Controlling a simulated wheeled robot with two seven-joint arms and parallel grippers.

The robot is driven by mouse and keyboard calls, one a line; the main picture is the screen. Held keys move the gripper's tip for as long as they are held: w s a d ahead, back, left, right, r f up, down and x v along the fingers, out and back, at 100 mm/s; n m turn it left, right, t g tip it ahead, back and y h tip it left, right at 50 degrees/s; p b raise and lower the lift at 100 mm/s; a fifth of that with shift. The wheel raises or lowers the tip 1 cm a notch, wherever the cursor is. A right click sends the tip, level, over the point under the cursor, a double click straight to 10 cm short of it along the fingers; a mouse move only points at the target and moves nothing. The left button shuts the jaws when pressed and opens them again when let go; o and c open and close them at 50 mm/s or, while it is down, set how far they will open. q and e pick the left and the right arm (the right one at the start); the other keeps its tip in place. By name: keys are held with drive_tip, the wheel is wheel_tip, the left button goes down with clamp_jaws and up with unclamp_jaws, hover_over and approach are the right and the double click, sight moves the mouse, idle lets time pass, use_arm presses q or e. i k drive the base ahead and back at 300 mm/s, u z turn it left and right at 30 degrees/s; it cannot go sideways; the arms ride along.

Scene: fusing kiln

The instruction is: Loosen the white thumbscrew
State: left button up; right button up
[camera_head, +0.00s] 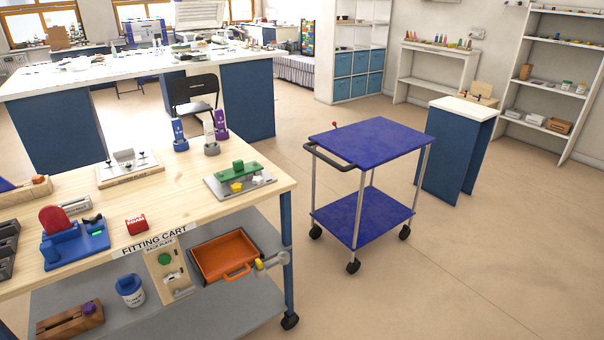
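No part marked as a white thumbscrew can be made out for certain. A pale grey and yellow fitting (272,261) sticks out near the cart's right leg. Neither of my grippers is in view.
The wooden cart top (215,172) holds a blue fixture (75,243), a red block (136,224), a grey plate with green and yellow parts (216,189) and upright bottles. An orange tray (226,257) sits below. A blue trolley (372,139) stands right; floor before it is clear.

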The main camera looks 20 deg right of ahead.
sight(258, 180)
drive_tip(key=z, duration=1.65)
drive_tip(key=i, duration=1.7)
drive_tip(key=u, duration=1.75)
